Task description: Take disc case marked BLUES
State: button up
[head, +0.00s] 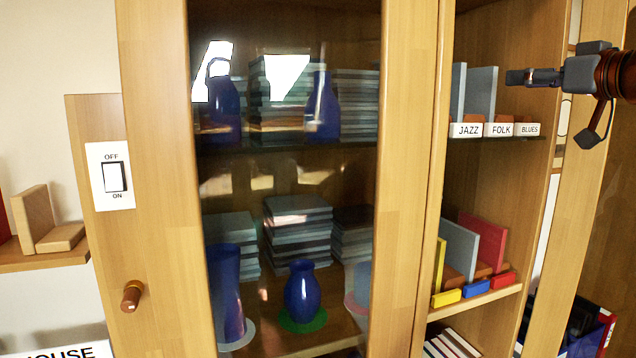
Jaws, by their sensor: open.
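The white label BLUES (529,129) is at the right end of the upper shelf in the open bay on the right. Beside it are the labels FOLK (501,129) and JAZZ (467,130). Two grey upright cases, a narrow one (458,92) and a wider one (482,93), rise behind the JAZZ and FOLK labels. I see no case rising above the BLUES label. My gripper (553,106) is at the upper right, in front of the bay's right side. Its fingers are spread wide and it holds nothing.
A glass door (290,180) covers stacks of dark cases and blue vases. The lower shelf (475,300) holds coloured upright pieces behind yellow, blue and red blocks. A wooden post (590,200) stands right of the bay. An OFF/ON switch (114,177) and knob (132,295) are at left.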

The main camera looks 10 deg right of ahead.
aim_at(463, 244)
jog(key=k, duration=1)
